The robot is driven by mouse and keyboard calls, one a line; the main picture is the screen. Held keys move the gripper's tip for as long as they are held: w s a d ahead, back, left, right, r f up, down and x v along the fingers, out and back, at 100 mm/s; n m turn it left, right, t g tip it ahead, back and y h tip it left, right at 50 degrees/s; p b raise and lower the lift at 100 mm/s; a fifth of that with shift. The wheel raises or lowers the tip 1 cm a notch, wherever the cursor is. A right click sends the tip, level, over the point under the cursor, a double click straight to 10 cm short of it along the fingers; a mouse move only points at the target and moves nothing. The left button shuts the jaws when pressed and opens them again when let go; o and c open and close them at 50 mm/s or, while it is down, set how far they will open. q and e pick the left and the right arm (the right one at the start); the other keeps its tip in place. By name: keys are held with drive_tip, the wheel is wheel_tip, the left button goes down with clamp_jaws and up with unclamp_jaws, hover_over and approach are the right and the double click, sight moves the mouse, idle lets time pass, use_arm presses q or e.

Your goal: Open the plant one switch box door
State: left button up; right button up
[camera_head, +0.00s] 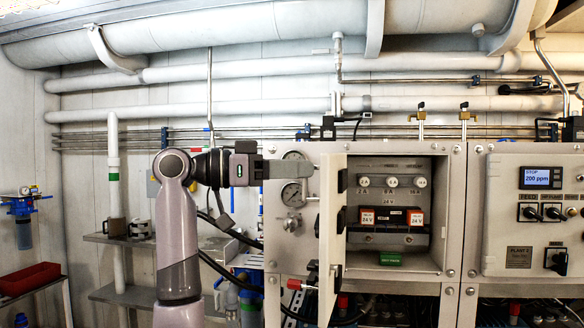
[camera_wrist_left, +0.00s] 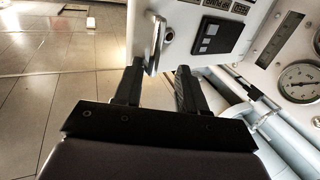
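The switch box (camera_head: 395,215) stands in the middle of the head view with its inside showing. Its door (camera_head: 331,240) stands swung out at the left side, seen nearly edge-on. Fuses, red-and-white 24 V units and a green label show inside. My left gripper (camera_head: 308,168) is level with the door's upper part, on its left, outer side. In the left wrist view the gripper (camera_wrist_left: 157,80) has its two black fingers apart. A metal lever handle (camera_wrist_left: 157,42) on a pale panel shows just beyond the fingertips; contact cannot be told. My right gripper is not in view.
Pressure gauges (camera_head: 291,194) sit on the panel behind my left gripper; one gauge (camera_wrist_left: 300,82) shows at right in the wrist view. The plant control panel (camera_head: 530,215) is to the right. Pipes run overhead. Floor (camera_wrist_left: 60,110) shows at left in the wrist view.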

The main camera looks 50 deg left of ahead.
use_arm(q)
drive_tip(key=b+v, duration=0.2)
drive_tip(key=v, duration=0.5)
drive_tip(key=shift+s, duration=0.1)
idle(0.5)
